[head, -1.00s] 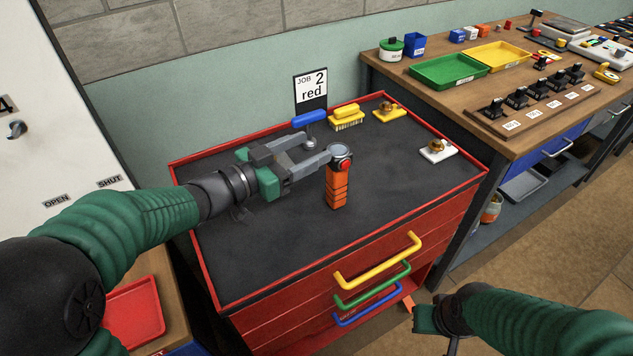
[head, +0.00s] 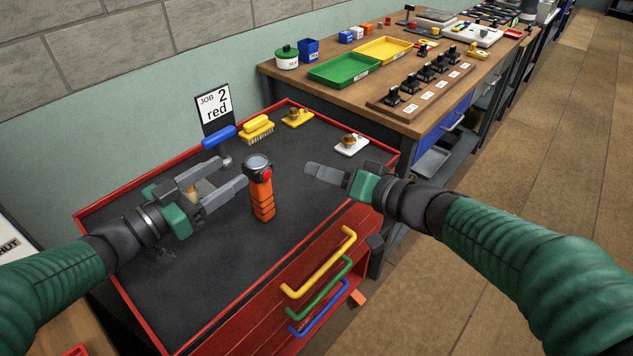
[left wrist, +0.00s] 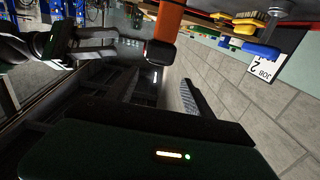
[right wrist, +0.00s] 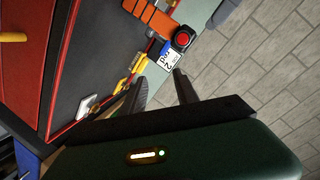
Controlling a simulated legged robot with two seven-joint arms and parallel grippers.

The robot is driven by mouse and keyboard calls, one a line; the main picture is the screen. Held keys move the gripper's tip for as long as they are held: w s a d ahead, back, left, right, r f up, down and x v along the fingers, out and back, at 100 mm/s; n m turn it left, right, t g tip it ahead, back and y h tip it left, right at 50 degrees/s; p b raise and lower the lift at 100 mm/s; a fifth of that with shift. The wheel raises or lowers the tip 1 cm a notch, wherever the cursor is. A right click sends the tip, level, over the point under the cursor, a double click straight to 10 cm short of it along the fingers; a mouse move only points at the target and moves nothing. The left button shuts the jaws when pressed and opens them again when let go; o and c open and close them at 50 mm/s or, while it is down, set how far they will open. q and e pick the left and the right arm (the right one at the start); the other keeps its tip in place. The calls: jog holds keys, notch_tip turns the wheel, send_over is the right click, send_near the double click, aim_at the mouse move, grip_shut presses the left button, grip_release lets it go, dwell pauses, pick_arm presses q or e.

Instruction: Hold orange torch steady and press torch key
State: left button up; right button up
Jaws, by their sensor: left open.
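The orange torch (head: 261,196) stands upright on the black top of the red cabinet. Its dark round head is up, and a red key (head: 267,174) on its side faces right. The torch (left wrist: 166,22) and the key (right wrist: 183,39) also show in the wrist views. My left gripper (head: 232,171) is open just left of the torch, fingers pointing at it, with nothing between them. My right gripper (head: 312,170) is to the right of the torch, apart from it, pointing towards the key side. Its fingers show a gap in the right wrist view (right wrist: 160,84) and hold nothing.
A job card (head: 215,108) reads 2 red. The cabinet's red rim (head: 100,212) surrounds the top. Its front left area is clear.

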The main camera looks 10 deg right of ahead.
pick_arm(q)
send_near(253, 191)
jog(key=x, duration=0.4)
jog(key=shift+w+d+f, duration=0.1)
jog(key=shift+d+f, duration=0.05)
jog(key=x, duration=0.7)
jog(key=shift+w+d+r, duration=0.15)
jog(key=shift+d+r, duration=0.1)
jog(key=shift+d, duration=0.25)
jog(key=shift+a, duration=0.2)
pick_arm(e)
jog(key=s+a+g+y, duration=0.1)
jog(key=s+a+r+g+y, duration=0.1)
jog(key=s, duration=0.1)
jog(key=shift+s+r+y, duration=0.15)
jog(key=shift+s+y, duration=0.15)
pick_arm(q)
jog(key=shift+a, duration=0.15)
jog(key=c, duration=0.4)
grip_shut()
pick_arm(e)
grip_shut()
